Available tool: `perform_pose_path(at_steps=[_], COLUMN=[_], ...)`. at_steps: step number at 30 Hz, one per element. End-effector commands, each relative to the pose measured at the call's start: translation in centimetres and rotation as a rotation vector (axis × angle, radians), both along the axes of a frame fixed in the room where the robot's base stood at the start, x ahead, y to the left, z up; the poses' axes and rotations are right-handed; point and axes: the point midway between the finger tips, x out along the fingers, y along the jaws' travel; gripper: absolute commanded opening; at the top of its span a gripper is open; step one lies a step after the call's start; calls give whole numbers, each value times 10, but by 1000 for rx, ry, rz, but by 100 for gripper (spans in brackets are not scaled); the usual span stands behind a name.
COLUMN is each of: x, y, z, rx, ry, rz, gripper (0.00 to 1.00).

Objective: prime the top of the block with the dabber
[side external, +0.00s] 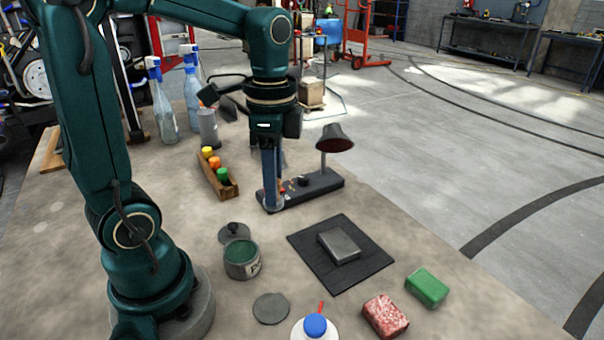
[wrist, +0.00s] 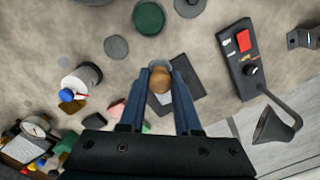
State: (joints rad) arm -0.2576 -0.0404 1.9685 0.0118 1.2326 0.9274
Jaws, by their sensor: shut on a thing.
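My gripper (side external: 272,204) points down in front of the dark switch box in the side view. In the wrist view its two blue fingers (wrist: 165,70) are shut on the dabber (wrist: 160,82), whose round brown top shows between them. The dabber's lower end is hidden, and I cannot make it out in the side view. The grey block (side external: 342,244) lies flat on the black mat (side external: 310,250), right of and nearer the camera than my gripper. An open tin of green primer (side external: 242,260) stands left of the mat; it also shows in the wrist view (wrist: 148,18).
The switch box (side external: 330,182) with a bell-shaped lamp (side external: 335,140) stands close behind my gripper. A lid (side external: 234,233) and grey disc (side external: 271,308) lie near the tin. A red speckled block (side external: 385,316), green block (side external: 427,287) and blue-capped bottle (side external: 315,327) are in front.

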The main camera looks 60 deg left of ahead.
Motion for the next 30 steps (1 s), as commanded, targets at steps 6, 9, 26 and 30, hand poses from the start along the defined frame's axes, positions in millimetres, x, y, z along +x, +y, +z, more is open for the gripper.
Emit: perform_pose_path(at_steps=[6, 9, 26, 30], x=[38, 46, 88, 104], y=[-13, -15, -33, -57], z=[16, 23, 13, -7], rx=[10, 12, 17, 17], ry=[-9, -19, -18, -19], rz=[316, 455, 707, 666], gripper=[0, 0, 0, 0])
